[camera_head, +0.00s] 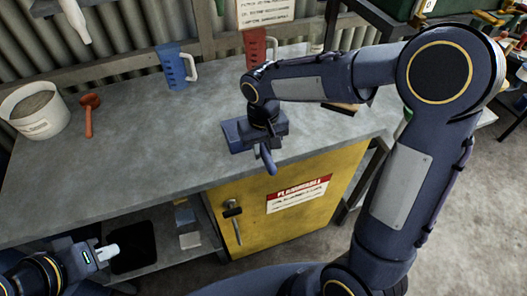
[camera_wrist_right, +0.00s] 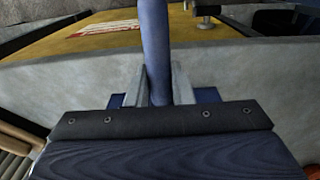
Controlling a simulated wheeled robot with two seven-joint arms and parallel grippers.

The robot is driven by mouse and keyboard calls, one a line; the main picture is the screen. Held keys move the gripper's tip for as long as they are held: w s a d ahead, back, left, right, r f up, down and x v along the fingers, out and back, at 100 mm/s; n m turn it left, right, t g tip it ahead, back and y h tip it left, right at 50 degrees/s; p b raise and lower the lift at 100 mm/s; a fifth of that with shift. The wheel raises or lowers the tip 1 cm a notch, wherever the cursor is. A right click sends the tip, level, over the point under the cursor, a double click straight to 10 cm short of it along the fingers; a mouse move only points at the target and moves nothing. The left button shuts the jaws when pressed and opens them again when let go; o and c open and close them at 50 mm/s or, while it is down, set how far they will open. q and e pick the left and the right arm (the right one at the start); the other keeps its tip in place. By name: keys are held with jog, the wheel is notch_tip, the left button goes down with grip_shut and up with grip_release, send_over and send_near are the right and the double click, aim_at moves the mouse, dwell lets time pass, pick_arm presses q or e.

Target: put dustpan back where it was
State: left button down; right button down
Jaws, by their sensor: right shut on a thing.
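The blue dustpan (camera_head: 268,162) is in my right gripper (camera_head: 262,142), over the front part of the grey workbench (camera_head: 150,130). Its handle sticks out towards the bench's front edge. In the right wrist view, the round blue handle (camera_wrist_right: 156,45) runs between the two grey fingers of the right gripper (camera_wrist_right: 158,88), which are shut on it. The rest of the dustpan is largely hidden by the gripper. My left gripper (camera_head: 106,252) is at the lower left, low in front of the bench's lower shelf, away from the dustpan. Its pale fingertips are too small to tell open from shut.
A yellow cabinet (camera_head: 265,235) is below. The bench's left middle is clear.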

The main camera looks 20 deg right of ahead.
jog(key=shift+f, duration=1.05)
jog(key=shift+f, duration=0.15)
jog(key=c, duration=1.3)
grip_release()
